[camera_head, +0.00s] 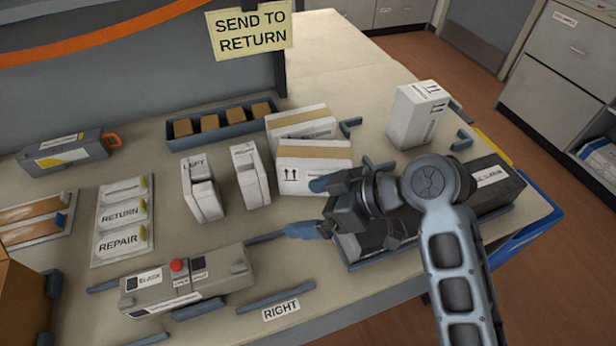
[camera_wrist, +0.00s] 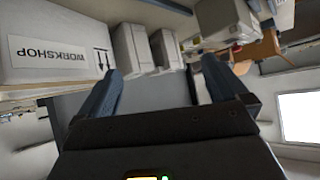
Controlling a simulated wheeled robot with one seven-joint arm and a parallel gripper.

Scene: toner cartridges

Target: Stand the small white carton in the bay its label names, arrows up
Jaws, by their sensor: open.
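A taller white carton (camera_head: 412,115) stands apart at the right, with arrow marks and small print. In the wrist view a white carton (camera_wrist: 45,70) at the left is labelled WORKSHOP, its lettering upside down in the picture. My gripper (camera_head: 308,208) is open and empty, its fingers beside the nearer carton. It also shows open in the wrist view (camera_wrist: 155,88).
White units (camera_head: 200,187) and (camera_head: 250,175) stand left of the cartons. A grey device (camera_head: 190,280) with a red button lies in front. RETURN and REPAIR cards sit on a pale rack (camera_head: 122,215). A black box (camera_head: 492,180) lies behind my arm. A sign (camera_head: 250,30) reads SEND TO RETURN.

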